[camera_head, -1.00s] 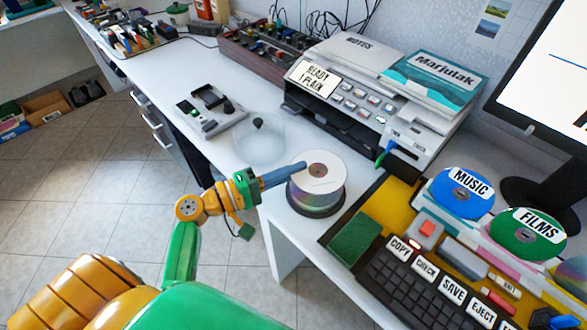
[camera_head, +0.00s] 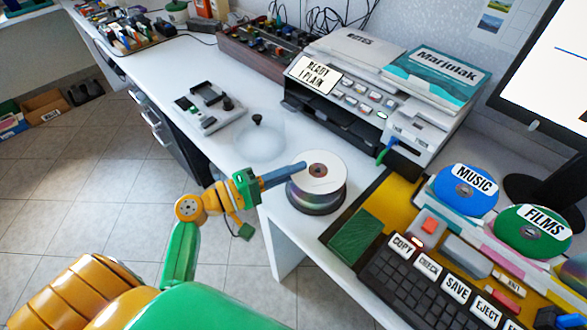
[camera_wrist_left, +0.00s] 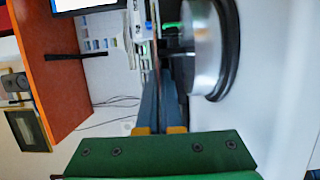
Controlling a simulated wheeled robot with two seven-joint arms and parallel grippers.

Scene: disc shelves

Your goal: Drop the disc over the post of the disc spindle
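The disc spindle (camera_head: 316,203) stands near the desk's front edge and carries a shiny stack of discs. A white-topped disc (camera_head: 330,180) with a dark centre shows above the stack. My left gripper (camera_head: 303,166) reaches in from the left, its blue fingertips over the disc's left rim. In the left wrist view the fingers (camera_wrist_left: 163,105) are nearly together on the disc's thin edge, apart from the silver stack (camera_wrist_left: 205,50). The post is not clear in the head view, so I cannot tell how the hole lines up with it. My right gripper is out of view.
A clear domed cover (camera_head: 262,145) with a black knob stands behind left. A printer-like machine (camera_head: 365,115) is behind. A dark keyboard (camera_head: 425,280), a blue MUSIC disc (camera_head: 465,200) and a green FILMS disc (camera_head: 520,245) lie to the right. The floor drops away at the front left.

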